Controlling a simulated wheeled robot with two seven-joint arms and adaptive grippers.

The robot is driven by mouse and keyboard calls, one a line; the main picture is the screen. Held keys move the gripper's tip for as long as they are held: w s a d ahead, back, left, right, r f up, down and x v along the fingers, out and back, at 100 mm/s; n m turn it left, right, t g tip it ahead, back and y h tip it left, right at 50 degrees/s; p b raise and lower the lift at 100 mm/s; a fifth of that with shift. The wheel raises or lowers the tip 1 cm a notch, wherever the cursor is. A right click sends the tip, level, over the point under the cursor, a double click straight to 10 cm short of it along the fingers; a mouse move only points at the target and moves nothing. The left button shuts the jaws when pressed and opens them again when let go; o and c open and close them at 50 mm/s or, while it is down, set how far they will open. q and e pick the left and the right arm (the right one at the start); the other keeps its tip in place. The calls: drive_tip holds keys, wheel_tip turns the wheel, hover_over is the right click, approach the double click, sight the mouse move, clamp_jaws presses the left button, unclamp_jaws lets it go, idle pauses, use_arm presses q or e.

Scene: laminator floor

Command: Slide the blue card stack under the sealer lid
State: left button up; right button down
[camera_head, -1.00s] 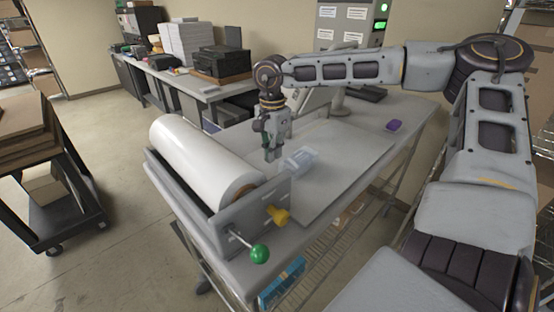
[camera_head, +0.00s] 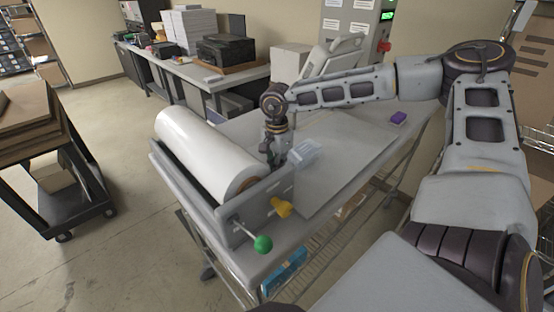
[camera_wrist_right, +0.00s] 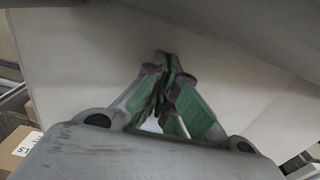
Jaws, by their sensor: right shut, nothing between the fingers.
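My right gripper (camera_head: 274,160) points down between the roll and the stack, close to the stack's left side. Its fingertips are partly hidden by the roll's end plate. In the right wrist view the gripper (camera_wrist_right: 164,62) is shut and empty, over a pale surface. A light-grey machine with a slanted upper part (camera_head: 335,57) stands at the table's back; I cannot tell whether this is the sealer lid. My left gripper is out of view.
A purple block (camera_head: 398,118) lies at the table's right edge.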

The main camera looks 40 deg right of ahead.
sight(332, 138)
drive_tip(key=shift+f, duration=0.4)
drive_tip(key=shift+d+f, duration=0.15)
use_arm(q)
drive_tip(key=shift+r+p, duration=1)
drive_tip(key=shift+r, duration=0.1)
use_arm(e)
drive_tip(key=shift+w+d, duration=0.2)
drive_tip(key=shift+d, duration=1.65)
drive_tip(key=shift+d, duration=0.1)
